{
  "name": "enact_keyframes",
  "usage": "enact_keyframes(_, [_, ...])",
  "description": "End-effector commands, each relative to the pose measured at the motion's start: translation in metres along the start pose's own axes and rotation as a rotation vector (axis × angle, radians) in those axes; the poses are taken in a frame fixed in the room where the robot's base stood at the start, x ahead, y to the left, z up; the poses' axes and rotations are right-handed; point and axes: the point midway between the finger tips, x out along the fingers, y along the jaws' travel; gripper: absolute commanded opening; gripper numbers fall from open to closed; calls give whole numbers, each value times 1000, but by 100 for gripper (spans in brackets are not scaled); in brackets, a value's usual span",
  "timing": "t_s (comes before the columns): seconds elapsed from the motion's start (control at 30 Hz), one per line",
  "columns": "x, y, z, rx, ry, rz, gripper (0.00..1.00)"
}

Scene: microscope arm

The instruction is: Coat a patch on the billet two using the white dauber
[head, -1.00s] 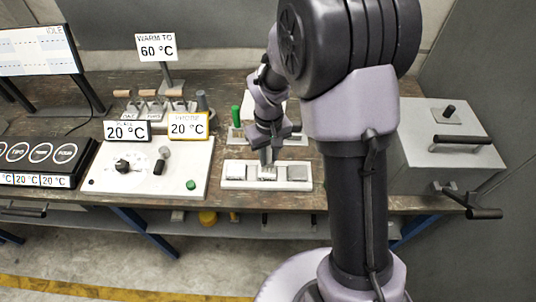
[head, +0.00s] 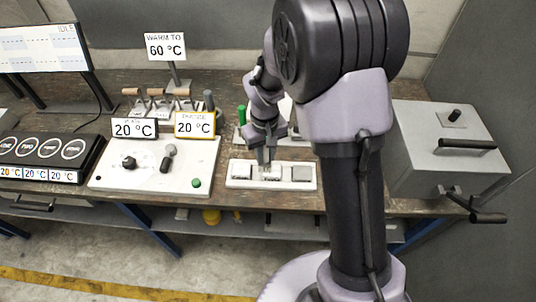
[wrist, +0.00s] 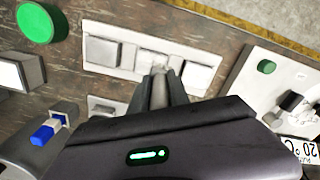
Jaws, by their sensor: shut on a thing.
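Three grey metal billets sit in a row in a white tray (head: 232,183) near the table's front edge. They are the left billet (head: 243,170), the middle billet (head: 270,175) and the right billet (head: 302,174); no numbers are readable on them. In the wrist view the tray (wrist: 130,35) lies at the top. My gripper (head: 266,163) points down over the middle billet. In the wrist view my gripper (wrist: 160,78) is shut on a small whitish piece, apparently the white dauber (wrist: 160,66), mostly hidden by the fingers. I cannot tell whether it touches the billet.
A white control panel (head: 120,178) with knobs and a green button (head: 196,183) stands left of the tray. A green cylinder (head: 241,113) stands behind. In the wrist view a blue-and-white piece (wrist: 44,133) is at lower left. A grey box (head: 430,160) is at right.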

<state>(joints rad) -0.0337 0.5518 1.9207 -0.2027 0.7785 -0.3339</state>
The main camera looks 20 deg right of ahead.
Motion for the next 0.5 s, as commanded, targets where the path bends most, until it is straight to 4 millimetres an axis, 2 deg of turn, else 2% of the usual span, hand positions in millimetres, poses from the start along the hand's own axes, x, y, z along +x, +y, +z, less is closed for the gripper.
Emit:
enact_keyframes(0.17, [-2,-3,-2,1,-1,0,0])
enact_keyframes(0.27, [-22,-4,-3,3,2,0,0])
enact_keyframes(0.5, [-43,-6,-4,4,-1,0,0])
